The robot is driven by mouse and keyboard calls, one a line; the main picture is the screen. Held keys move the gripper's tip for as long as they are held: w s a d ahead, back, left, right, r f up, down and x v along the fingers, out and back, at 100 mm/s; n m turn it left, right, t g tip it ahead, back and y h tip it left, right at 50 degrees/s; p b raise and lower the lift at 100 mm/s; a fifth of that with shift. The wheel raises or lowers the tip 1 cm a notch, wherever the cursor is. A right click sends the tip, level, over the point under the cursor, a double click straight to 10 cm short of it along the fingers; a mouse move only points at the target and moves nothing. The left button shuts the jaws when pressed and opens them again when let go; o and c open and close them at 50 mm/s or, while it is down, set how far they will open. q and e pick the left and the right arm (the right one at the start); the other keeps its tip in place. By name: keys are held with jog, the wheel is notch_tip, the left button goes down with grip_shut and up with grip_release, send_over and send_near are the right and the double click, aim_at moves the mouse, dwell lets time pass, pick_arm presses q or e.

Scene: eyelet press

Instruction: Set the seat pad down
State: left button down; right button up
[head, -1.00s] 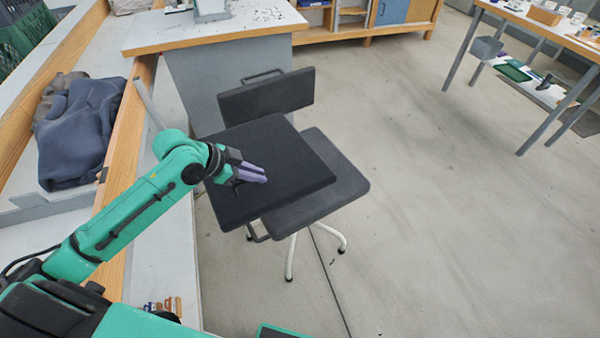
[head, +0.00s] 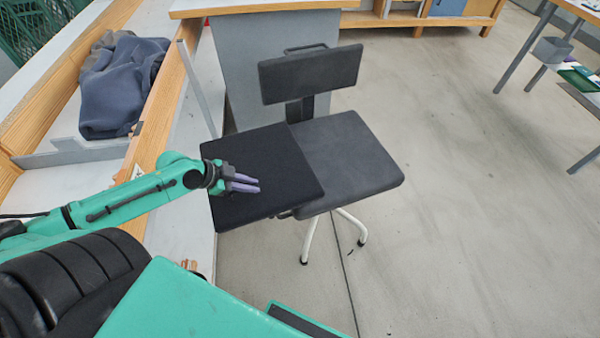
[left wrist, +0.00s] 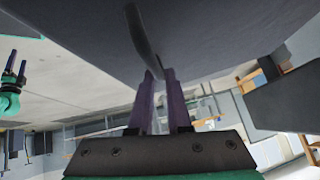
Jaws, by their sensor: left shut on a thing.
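The seat pad (head: 275,165) is a flat, dark square. In the head view it covers the left part of the grey chair seat (head: 355,155); whether it touches the seat cannot be told. My left gripper (head: 245,184) is at the pad's left part. In the left wrist view its purple fingers (left wrist: 159,80) are shut on a dark curved strap (left wrist: 142,38) at the pad's broad dark face (left wrist: 215,30). My right gripper (left wrist: 16,68) shows small at the left wrist view's left edge, its fingers apart and empty.
The chair's backrest (head: 310,74) rises behind the seat. A bench with a wooden edge (head: 165,105) and a dark blue cloth (head: 122,85) lies left. A grey cabinet (head: 250,60) stands behind. Open floor (head: 470,220) lies right.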

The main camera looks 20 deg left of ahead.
pick_arm(q)
jog(key=b, duration=0.4)
send_near(295, 177)
jog(key=w+d, duration=0.1)
jog(key=w+d+f, duration=0.2)
jog(key=w, duration=0.1)
jog(key=shift+w+d+f, duration=0.1)
jog(key=shift+d+f, duration=0.15)
jog(key=shift+w+d+f, duration=0.1)
jog(key=shift+f, duration=0.3)
notch_tip(295, 177, down, 3)
jog(key=shift+r, duration=0.1)
jog(key=c, duration=0.9)
grip_release()
jog(key=shift+o, duration=0.2)
